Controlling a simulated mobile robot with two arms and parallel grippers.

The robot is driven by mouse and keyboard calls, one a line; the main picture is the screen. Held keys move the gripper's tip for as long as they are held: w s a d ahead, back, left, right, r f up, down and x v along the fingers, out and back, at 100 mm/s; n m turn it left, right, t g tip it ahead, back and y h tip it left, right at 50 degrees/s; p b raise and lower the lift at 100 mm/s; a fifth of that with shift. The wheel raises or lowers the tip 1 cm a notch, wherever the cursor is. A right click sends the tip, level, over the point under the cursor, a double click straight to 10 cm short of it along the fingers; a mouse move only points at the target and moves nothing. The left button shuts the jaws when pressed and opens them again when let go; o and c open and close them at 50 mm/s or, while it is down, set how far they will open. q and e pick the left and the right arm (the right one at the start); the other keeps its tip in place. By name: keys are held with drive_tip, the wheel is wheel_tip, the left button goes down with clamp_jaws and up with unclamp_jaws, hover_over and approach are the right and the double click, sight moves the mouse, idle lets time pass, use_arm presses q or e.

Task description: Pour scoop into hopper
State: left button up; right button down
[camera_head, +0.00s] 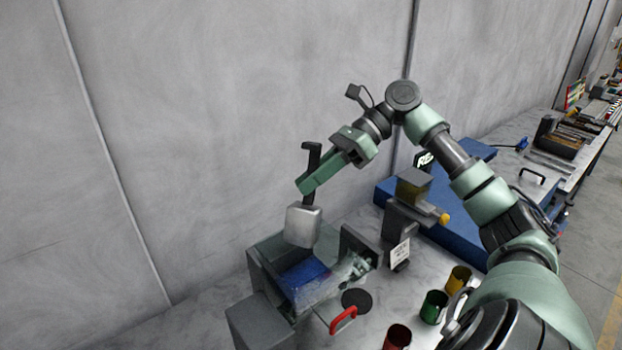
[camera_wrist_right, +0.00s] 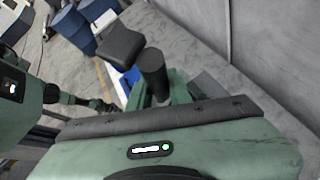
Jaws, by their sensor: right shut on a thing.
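My right gripper (camera_head: 307,185) is shut on the dark handle of a scoop. The scoop's silver-grey bowl (camera_head: 303,226) hangs below the gripper, over a clear-walled bin (camera_head: 262,262) with blue material in it. I cannot see into the bowl. A small machine (camera_head: 400,222) to the right has a box-shaped top with yellow contents, which may be the hopper (camera_head: 414,187). The scoop is apart from it, to its left. In the right wrist view the dark handle (camera_wrist_right: 153,75) stands beyond the gripper body; the bowl is not clear there. My left gripper is not in view.
A red handle (camera_head: 343,319) and a black disc (camera_head: 357,300) are in front of the bin. Red (camera_head: 397,338), green (camera_head: 433,307) and yellow (camera_head: 458,279) cups stand at the front right. A blue platform (camera_head: 460,245) lies behind the machine. The grey wall (camera_head: 230,110) is close behind.

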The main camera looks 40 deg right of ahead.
drive_tip(key=shift+r+n+h, duration=0.4)
drive_tip(key=shift+h, duration=0.6)
drive_tip(key=shift+r+n+t+h, duration=0.2)
drive_tip(key=shift+n+t+h, duration=0.25)
drive_tip(key=shift+h, duration=0.55)
drive_tip(key=shift+r+n+t+h+b, duration=0.25)
drive_tip(key=shift+h+b, duration=0.25)
drive_tip(key=shift+h, duration=0.1)
drive_tip(key=shift+a+r+n+t+h, duration=0.15)
drive_tip(key=shift+r+n+t+h, duration=0.25)
drive_tip(key=shift+h, duration=0.4)
